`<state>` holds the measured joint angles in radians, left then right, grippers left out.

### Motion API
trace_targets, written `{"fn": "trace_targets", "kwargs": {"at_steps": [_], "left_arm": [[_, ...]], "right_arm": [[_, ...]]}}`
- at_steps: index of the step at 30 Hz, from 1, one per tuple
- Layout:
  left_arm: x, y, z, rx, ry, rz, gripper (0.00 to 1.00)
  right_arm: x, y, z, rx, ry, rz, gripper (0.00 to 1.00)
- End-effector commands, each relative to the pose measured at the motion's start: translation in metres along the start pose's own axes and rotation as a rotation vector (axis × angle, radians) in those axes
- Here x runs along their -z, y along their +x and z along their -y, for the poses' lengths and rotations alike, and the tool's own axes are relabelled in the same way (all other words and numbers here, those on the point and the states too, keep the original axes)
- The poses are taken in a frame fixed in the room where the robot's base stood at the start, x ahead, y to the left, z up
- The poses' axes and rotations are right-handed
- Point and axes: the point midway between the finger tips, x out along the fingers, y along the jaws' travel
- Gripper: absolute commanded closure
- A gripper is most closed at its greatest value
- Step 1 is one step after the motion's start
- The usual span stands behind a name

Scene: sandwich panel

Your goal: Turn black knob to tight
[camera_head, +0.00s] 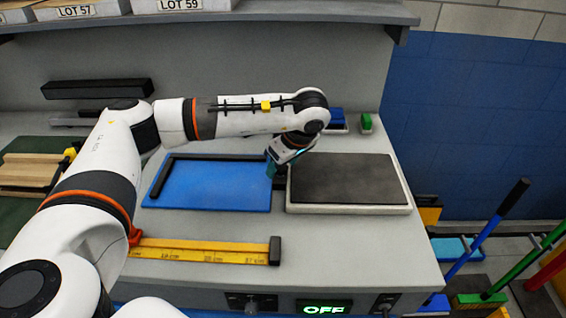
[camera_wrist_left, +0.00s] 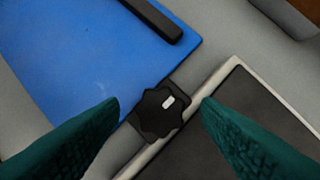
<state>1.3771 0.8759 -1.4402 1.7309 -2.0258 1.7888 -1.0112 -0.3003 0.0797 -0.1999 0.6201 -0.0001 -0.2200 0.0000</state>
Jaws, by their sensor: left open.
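The black knob (camera_wrist_left: 158,116) is lobed, with a short white mark on its top right of centre. It sits on a dark bracket between a blue board (camera_wrist_left: 75,60) and a dark plate with a pale rim (camera_wrist_left: 262,128). My left gripper (camera_head: 271,169) reaches down to this spot in the head view and largely hides the knob there. Its two teal fingers are open in the left wrist view (camera_wrist_left: 160,103), one to each side of the knob, with visible gaps; I cannot tell their height relative to it. My right gripper is not in view.
A black bar (camera_head: 165,177) lies along the blue board's edge. A yellow ruler (camera_head: 205,250) with a black end block lies in front. Blue and green blocks stand behind. Long-handled tools stand at the right.

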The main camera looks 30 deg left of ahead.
Motion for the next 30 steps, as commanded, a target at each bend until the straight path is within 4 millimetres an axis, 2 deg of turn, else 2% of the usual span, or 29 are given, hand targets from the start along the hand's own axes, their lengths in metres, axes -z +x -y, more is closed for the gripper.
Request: {"fn": "trace_targets", "kwargs": {"at_steps": [5, 16, 18, 22, 30], "left_arm": [[0.001, -0.02, 0.001, 0.006, 0.0, 0.0, 0.43], [0.001, -0.097, 0.001, 0.006, 0.001, 0.0, 0.43], [-0.001, -0.108, 0.001, 0.006, 0.0, 0.002, 0.43], [-0.001, -0.117, 0.001, 0.004, 0.0, 0.001, 0.43], [0.0, -0.119, 0.0, 0.001, 0.0, 0.0, 0.43]], "right_arm": [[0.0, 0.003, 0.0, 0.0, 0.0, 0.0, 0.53], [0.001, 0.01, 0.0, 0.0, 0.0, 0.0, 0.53], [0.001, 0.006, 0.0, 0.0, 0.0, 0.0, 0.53], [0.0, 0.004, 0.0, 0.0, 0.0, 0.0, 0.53], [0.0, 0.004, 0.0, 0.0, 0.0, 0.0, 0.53]]}}
